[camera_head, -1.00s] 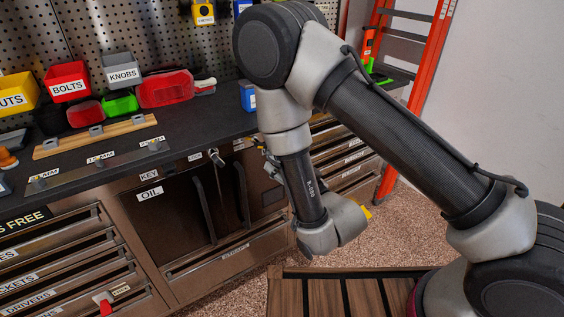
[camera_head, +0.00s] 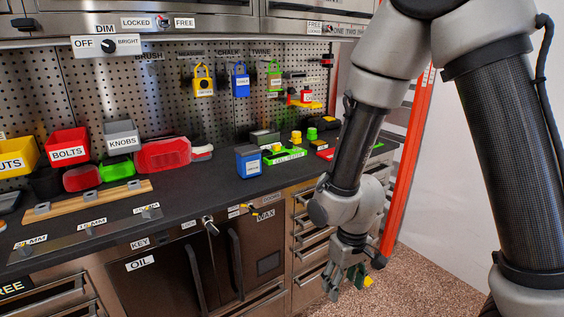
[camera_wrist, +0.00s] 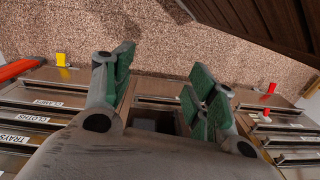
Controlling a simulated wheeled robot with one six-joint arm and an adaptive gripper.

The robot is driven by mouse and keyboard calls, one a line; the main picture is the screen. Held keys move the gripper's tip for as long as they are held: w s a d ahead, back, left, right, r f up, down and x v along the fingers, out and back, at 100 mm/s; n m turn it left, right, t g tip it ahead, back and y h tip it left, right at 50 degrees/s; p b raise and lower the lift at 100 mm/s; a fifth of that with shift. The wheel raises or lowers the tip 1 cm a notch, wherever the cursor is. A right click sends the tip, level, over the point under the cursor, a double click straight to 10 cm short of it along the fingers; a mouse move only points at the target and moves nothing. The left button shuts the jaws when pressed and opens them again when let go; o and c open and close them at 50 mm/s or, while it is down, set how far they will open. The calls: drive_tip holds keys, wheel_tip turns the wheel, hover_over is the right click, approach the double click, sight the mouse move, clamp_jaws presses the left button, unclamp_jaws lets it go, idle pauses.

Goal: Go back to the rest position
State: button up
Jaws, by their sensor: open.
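My gripper (camera_head: 347,280) hangs at the end of my arm in the head view, pointing down in front of the drawers at the right end of the toolchest (camera_head: 152,265). In the wrist view my gripper (camera_wrist: 157,90) shows its green-padded fingers spread apart, with nothing between them. It is apart from the drawer fronts and the handles, as far as the views show.
Cabinet doors marked OIL (camera_head: 140,263) have long dark handles. The worktop (camera_head: 200,186) carries a BOLTS bin (camera_head: 68,148), a KNOBS bin (camera_head: 122,138) and a blue box (camera_head: 248,161). An orange ladder (camera_head: 402,190) stands at the right. Speckled floor (camera_head: 420,275) lies open below.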

drive_tip(key=s+d+r+m+t, duration=0.2)
drive_tip(key=s+d+r, duration=0.2)
drive_tip(key=d+r, duration=0.7)
drive_tip(key=s+d+r+m+t, duration=0.2)
drive_tip(key=d+r, duration=0.8)
drive_tip(key=r, duration=0.7)
drive_tip(key=shift+s+d+r+m+t, duration=0.35)
drive_tip(key=shift+s+m, duration=0.35)
drive_tip(key=shift+s, duration=0.5)
